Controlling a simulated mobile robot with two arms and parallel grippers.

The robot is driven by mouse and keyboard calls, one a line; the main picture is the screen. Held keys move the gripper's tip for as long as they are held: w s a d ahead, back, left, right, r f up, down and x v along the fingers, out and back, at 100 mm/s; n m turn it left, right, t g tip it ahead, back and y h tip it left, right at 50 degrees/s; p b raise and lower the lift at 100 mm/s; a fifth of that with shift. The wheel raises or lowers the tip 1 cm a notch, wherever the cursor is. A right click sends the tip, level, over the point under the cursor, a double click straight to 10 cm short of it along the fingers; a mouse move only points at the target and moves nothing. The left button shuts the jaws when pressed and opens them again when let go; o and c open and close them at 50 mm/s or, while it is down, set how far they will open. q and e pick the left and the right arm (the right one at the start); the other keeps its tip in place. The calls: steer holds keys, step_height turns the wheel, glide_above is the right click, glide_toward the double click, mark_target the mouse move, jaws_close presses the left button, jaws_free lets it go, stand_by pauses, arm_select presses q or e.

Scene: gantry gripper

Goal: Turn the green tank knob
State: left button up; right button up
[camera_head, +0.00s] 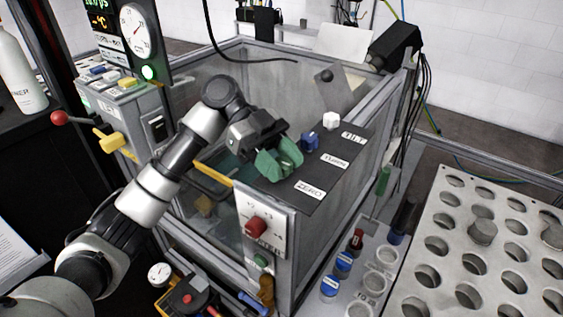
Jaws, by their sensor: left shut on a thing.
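The tank's dark top panel carries a white knob (331,120) by the TILT label, a blue knob (310,141) by the TURN label and a ZERO label (310,190) at the near end. My left gripper (277,158) reaches over the tank from the left and points down at the panel, in line with the ZERO label. Its jaws are shut on the green knob, at the green mass there. I cannot clearly separate the knob from the fingertips, and its turn angle is hidden. My right gripper is not in view.
A control box with a red knob (256,227) is on the tank's near corner. A yellow handle (110,141) and a red-tipped lever (59,118) stick out at left. Blue-capped vials (330,286) and a perforated rack (480,262) stand at right.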

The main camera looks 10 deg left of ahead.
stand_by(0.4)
arm_select(q)
steer(key=o, duration=0.9)
steer(key=b+v, duration=0.1)
steer(key=v, duration=0.6)
steer(key=shift+w+a+b, duration=0.2)
steer(key=shift+a+b, duration=0.05)
steer(key=shift+b, duration=0.05)
